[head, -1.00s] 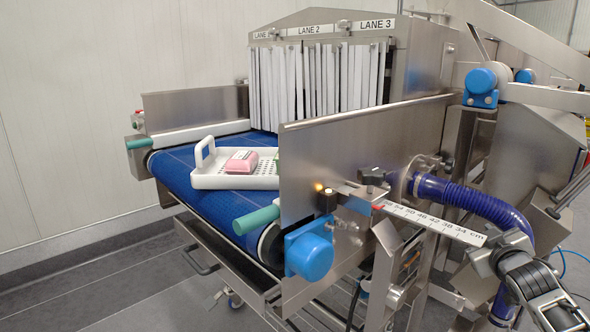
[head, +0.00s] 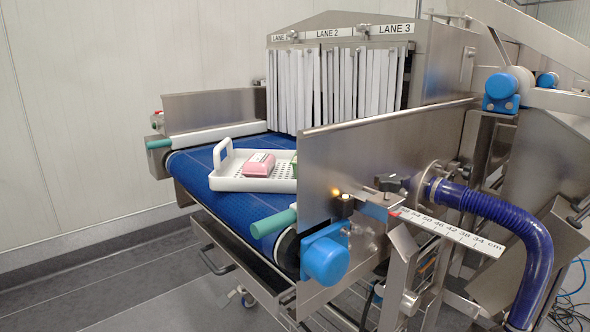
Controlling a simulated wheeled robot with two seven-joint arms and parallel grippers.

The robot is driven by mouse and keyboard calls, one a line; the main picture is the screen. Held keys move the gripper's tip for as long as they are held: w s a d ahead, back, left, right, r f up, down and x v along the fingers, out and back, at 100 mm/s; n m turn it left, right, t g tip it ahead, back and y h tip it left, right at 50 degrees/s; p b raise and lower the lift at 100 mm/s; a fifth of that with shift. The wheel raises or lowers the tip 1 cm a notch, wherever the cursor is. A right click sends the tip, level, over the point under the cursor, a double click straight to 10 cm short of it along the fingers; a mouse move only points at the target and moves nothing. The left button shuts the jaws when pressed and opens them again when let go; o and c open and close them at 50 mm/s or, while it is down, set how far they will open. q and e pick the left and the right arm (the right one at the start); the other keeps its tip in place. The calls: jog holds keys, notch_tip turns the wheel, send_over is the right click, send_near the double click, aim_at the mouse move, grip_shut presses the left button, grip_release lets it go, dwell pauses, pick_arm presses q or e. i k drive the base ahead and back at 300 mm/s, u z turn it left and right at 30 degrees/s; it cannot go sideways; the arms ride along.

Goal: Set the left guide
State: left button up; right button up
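A white guide rail with a green end (head: 210,134) runs along the far left side of the blue belt. A second green rail end (head: 273,222) sticks out at the near side; the rest of it is hidden behind the steel side panel (head: 385,160). Outside that panel, a ruler in cm (head: 455,234) carries a red pointer mark (head: 395,213) near its upper-left end, beside a black clamp knob (head: 392,183). I cannot tell from the pictures which rail is the left guide. Neither of my grippers is in view.
A white perforated tray (head: 226,183) with a pink pack (head: 259,165) sits on the blue belt (head: 200,170) before the strip curtain (head: 335,88). A blue hose (head: 500,212) curves down at right. A small lamp (head: 337,193) glows amber. Floor at lower left is clear.

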aim_at(182, 141)
jog(key=u, duration=5.05)
jog(key=i, duration=0.3)
jog(key=z, duration=3.4)
jog(key=i, duration=1.35)
jog(key=z, duration=0.45)
